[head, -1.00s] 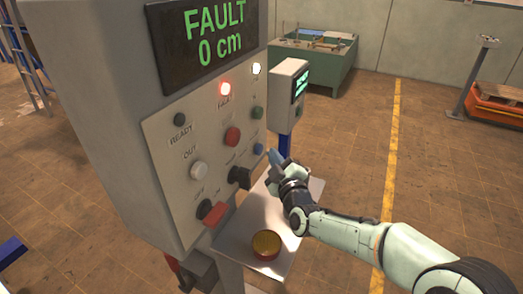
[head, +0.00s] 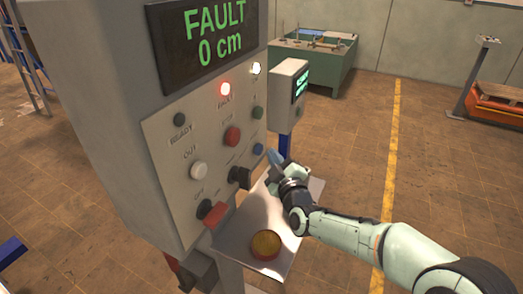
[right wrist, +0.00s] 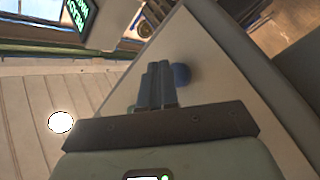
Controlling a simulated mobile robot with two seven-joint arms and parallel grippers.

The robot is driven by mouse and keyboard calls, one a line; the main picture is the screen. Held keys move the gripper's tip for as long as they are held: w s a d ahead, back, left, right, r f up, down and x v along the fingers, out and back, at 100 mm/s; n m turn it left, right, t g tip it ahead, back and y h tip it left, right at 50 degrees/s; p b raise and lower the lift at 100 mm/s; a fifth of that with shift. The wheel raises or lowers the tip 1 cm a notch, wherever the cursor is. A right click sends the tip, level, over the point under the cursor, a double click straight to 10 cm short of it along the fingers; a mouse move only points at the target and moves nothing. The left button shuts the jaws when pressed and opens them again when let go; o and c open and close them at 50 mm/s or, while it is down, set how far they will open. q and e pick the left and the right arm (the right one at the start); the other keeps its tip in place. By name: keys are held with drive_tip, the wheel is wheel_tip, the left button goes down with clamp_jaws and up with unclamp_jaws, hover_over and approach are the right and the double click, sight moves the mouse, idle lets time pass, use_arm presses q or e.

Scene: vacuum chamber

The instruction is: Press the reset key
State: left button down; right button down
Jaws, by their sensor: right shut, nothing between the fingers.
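The control panel (head: 160,145) is on the front of a grey cabinet, under a display (head: 205,38) reading FAULT 0 cm. A blue round key (head: 258,149) sits at the panel's lower right; its label is too small to read, so I cannot confirm that it is the reset key. My right gripper (head: 273,158) is shut and empty, just right of the blue key. In the right wrist view the fingertips (right wrist: 158,68) are beside the blue key (right wrist: 181,74), partly covering it; I cannot tell whether they touch. My left gripper is not in view.
The panel also has a lit red lamp (head: 225,88), a red button (head: 232,136), a white button (head: 198,170), a green button (head: 257,112), a black switch (head: 240,177) and a red-handled switch (head: 212,213).

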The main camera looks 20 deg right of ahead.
drive_tip(key=shift+a, duration=0.1)
drive_tip(key=shift+w+a, duration=0.15)
drive_tip(key=shift+w, duration=0.15)
drive_tip(key=shift+w+a, duration=0.4)
idle(0.8)
idle(0.3)
drive_tip(key=shift+s+d+b, duration=0.6)
drive_tip(key=shift+s+b, duration=0.15)
